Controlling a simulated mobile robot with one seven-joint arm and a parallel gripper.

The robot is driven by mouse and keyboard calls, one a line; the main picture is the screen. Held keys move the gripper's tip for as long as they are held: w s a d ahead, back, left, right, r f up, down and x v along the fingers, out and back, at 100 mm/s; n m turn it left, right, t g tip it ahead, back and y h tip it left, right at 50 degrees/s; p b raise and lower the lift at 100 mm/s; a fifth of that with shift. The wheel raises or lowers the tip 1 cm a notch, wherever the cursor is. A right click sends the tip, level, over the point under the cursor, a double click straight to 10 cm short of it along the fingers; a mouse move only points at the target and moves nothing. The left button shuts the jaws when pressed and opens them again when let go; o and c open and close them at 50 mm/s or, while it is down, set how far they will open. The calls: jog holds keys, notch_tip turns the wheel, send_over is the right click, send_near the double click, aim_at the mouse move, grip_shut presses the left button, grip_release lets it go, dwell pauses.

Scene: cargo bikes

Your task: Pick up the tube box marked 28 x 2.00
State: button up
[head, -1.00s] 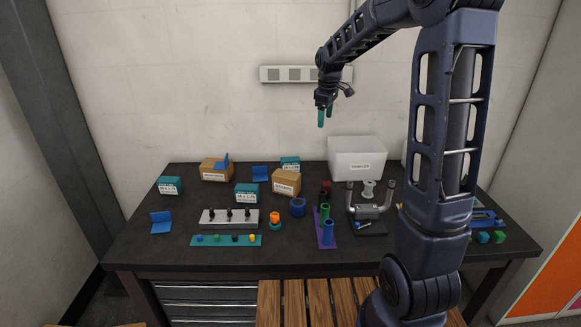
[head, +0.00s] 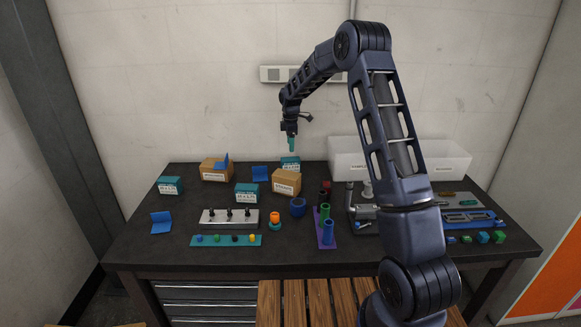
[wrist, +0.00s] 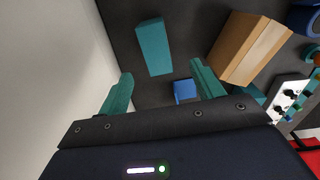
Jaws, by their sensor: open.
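Three teal tube boxes with white labels stand on the dark bench in the head view: one at the left (head: 170,185), one in the middle (head: 247,194), and one at the back (head: 290,164). The label print is too small to read surely, so I cannot tell which is 28 x 2.00. My gripper (head: 291,144) hangs just above the back box, fingers down. In the wrist view my gripper (wrist: 162,69) is open and empty, with a teal box (wrist: 154,46) beyond and between its teal fingertips, apart from them.
A brown carton (head: 286,182) stands just in front of the back box, and another (head: 216,170) to its left. A blue angled piece (head: 260,174) lies close by. White bins (head: 361,158) are to the right; the wall is right behind.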

aim_at(291, 159)
jog(key=shift+w+a+f, duration=0.1)
jog(key=shift+a+f, duration=0.1)
jog(key=shift+f, duration=0.3)
notch_tip(291, 159, down, 5)
jog(key=shift+d+f, duration=0.1)
jog(key=shift+f, duration=0.05)
jog(key=shift+w+d+f, duration=0.1)
jog(key=shift+w+f, duration=0.05)
jog(key=shift+f, duration=1.1)
jog(key=shift+w+f, duration=0.1)
jog(key=shift+f, duration=1.15)
jog(key=c, duration=1.2)
jog(key=shift+o, duration=0.2)
jog(key=shift+r, duration=0.15)
